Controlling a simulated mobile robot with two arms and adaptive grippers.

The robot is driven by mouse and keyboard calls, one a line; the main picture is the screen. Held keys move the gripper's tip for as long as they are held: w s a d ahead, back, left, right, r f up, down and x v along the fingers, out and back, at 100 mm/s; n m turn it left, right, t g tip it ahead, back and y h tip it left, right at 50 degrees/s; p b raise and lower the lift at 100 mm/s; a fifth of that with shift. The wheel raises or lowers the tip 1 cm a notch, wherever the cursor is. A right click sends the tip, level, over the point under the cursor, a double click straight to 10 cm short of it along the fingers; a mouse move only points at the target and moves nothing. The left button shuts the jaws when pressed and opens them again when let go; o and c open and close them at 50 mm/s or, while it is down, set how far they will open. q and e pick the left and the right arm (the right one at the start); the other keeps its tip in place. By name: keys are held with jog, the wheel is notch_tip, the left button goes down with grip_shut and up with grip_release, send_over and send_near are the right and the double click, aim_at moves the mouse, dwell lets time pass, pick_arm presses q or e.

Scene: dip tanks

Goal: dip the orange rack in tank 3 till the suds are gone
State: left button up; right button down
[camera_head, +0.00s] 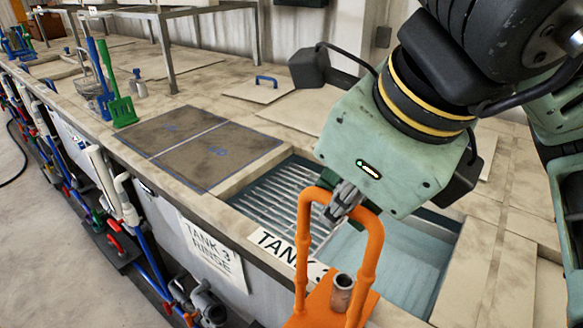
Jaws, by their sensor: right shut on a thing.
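The orange rack (302,235) has a tall looped handle and a flat base at the bottom of the view. My right gripper (343,205) is shut on the top of its handle. A grey-brown cylinder (341,291) stands on the rack's base. The rack is held upright in front of an open tank (405,262) with pale blue liquid and a slatted grey part at its left. A sign reading "TANK 3 RINSE" (212,252) hangs on the tank's front side. The rack's lower edge is cut off by the frame. I see no suds clearly. My left gripper is not in view.
A dark mat (214,150) with blue outlines lies on the deck left of the tank. A green brush-like tool (121,108) and a blue-handled lid (262,88) are farther back. Pipes and valves (205,302) run along the front side. A metal frame (165,50) stands at the back.

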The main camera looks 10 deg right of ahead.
jog(key=w+d+p, duration=0.1)
jog(key=w+d, duration=1.8)
jog(key=d, duration=0.3)
notch_tip(320, 180, down, 24)
jog(key=b, duration=1.8)
jog(key=shift+s+r, duration=0.1)
jog(key=shift+s, duration=0.1)
jog(key=shift+w+p, duration=0.1)
jog(key=shift+p, duration=0.3)
dwell(1.2)
